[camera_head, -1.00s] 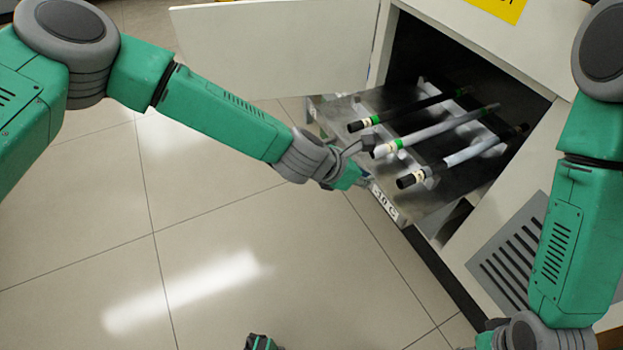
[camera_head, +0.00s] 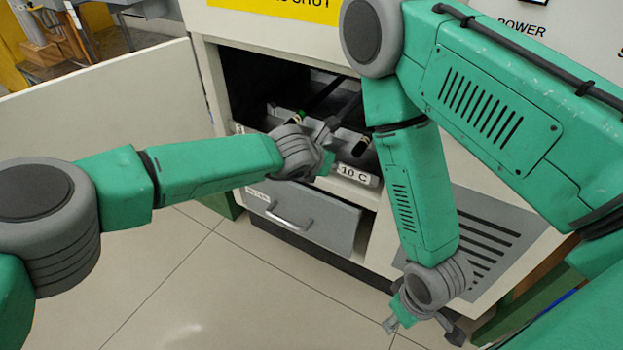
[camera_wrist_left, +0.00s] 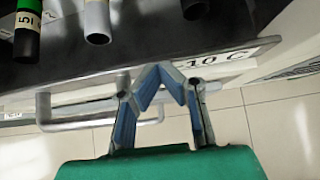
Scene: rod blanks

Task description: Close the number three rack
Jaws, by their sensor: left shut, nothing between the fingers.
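The rack is a sliding metal shelf (camera_head: 345,184) with a "-10 C" label (camera_head: 353,173). It sits mostly inside the open cabinet, its front near the opening. Dark and grey rods lie on it; the wrist view shows the ends of a black-and-green rod (camera_wrist_left: 27,32) and a grey rod (camera_wrist_left: 97,24). No number three is readable. My left gripper (camera_head: 331,152) is at the rack's front, shut and empty. In the wrist view its fingertips (camera_wrist_left: 161,68) are at the front edge, left of the label; contact is unclear.
A lower drawer (camera_head: 318,222) with a bar handle (camera_head: 290,216) is below the rack. The cabinet door (camera_head: 110,125) stands open at left. A yellow sign (camera_head: 275,12) is above the opening. Vents (camera_head: 485,230) are on the right panel. The tiled floor in front is clear.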

